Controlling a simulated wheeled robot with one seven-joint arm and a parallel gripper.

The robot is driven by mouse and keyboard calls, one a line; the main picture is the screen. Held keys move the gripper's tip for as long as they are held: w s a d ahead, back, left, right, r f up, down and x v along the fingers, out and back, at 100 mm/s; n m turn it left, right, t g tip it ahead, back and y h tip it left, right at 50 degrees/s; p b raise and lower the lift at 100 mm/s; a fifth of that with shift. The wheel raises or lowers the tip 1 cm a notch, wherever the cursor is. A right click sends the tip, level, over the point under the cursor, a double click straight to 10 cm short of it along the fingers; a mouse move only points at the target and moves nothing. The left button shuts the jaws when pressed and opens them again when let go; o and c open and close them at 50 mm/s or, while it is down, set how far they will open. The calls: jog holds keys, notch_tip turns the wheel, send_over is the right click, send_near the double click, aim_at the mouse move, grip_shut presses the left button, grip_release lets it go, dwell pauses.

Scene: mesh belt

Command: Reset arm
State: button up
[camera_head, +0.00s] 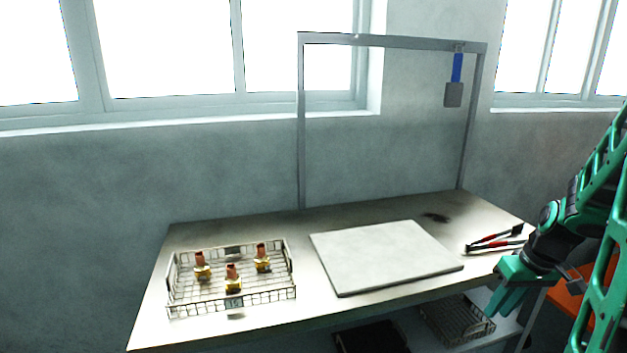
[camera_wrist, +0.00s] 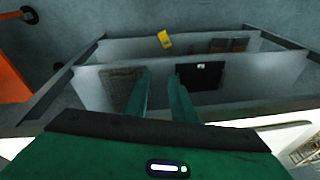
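My green gripper (camera_head: 503,291) is at the right of the head view, in front of the table's right front edge. It points down and to the left and holds nothing that I can see. In the wrist view my gripper (camera_wrist: 162,84) shows two green fingers with a gap between them. Through the gap I see only the shelves under the table. My arm comes in from the right edge of the head view.
On the table (camera_head: 300,225) are a wire basket (camera_head: 180,310) with several brass fittings, a pale board (camera_head: 385,255) and red-handled tongs (camera_head: 492,242). A frame (camera_head: 390,41) holds a blue-handled tool (camera_head: 455,75). An orange object (camera_head: 575,298) stands beyond my arm. Shelves below hold a basket (camera_head: 455,320).

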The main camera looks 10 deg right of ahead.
jog(key=s+a+r+m+g, duration=0.1)
jog(key=s+a+r+m, duration=0.1)
jog(key=s+a+r, duration=0.2)
jog(key=s+a+r+m+g, duration=0.1)
jog(key=s+a+r+m, duration=0.2)
jog(key=s+a, duration=0.5)
jog(key=s+r, duration=0.1)
jog(key=s, duration=0.3)
jog(key=shift+s+a+h, duration=0.15)
jog(key=shift+h, duration=0.25)
